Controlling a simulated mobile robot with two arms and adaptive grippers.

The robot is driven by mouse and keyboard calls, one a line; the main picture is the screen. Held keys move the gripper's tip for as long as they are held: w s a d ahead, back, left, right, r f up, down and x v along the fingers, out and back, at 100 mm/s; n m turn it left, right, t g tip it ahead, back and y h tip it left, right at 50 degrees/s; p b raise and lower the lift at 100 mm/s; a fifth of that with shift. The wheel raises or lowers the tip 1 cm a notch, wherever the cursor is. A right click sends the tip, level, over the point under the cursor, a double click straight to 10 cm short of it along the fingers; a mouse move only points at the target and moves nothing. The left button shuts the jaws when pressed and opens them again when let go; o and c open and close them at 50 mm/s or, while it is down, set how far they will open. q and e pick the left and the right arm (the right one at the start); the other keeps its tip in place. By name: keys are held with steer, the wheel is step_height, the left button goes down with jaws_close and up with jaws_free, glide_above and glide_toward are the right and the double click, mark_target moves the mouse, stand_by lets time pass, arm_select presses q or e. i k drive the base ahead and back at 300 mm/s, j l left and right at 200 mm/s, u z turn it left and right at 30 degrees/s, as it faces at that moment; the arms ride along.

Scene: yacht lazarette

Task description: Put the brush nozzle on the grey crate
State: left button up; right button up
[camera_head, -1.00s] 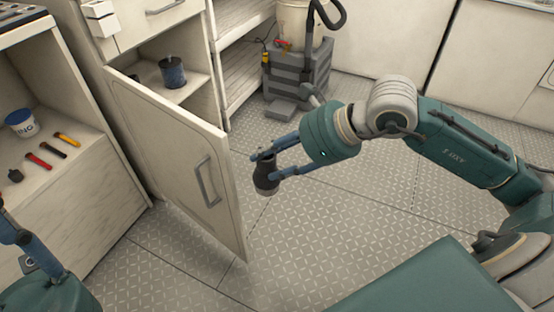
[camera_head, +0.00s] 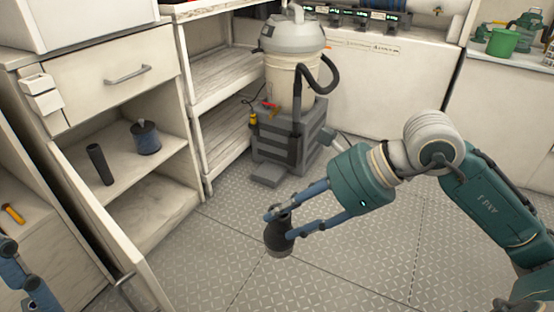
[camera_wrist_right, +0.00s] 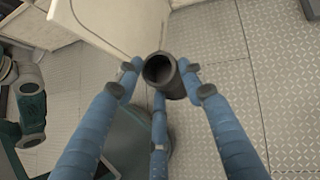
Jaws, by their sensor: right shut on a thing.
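The brush nozzle (camera_head: 278,238) is a dark, short, flared tube. My right gripper (camera_head: 280,222) is shut on it and holds it over the floor in front of the grey crate. In the right wrist view the nozzle (camera_wrist_right: 166,76) sits between the blue fingers (camera_wrist_right: 160,85), its hollow round end showing. The grey crate (camera_head: 313,148) stands on the floor at the back, with a white shop vacuum (camera_head: 293,65) on or just behind it. My left gripper (camera_head: 30,285) shows only partly at the lower left; its fingertips are unclear.
A black hose (camera_head: 325,80) hangs beside the vacuum. Shelves (camera_head: 222,80) stand left of the crate. The patterned floor (camera_head: 360,255) is clear.

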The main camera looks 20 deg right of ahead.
mark_target(268, 174)
steer(key=i+l, duration=1.15)
steer(key=l, duration=0.25)
steer(key=i+j, duration=0.1)
steer(key=i, duration=0.5)
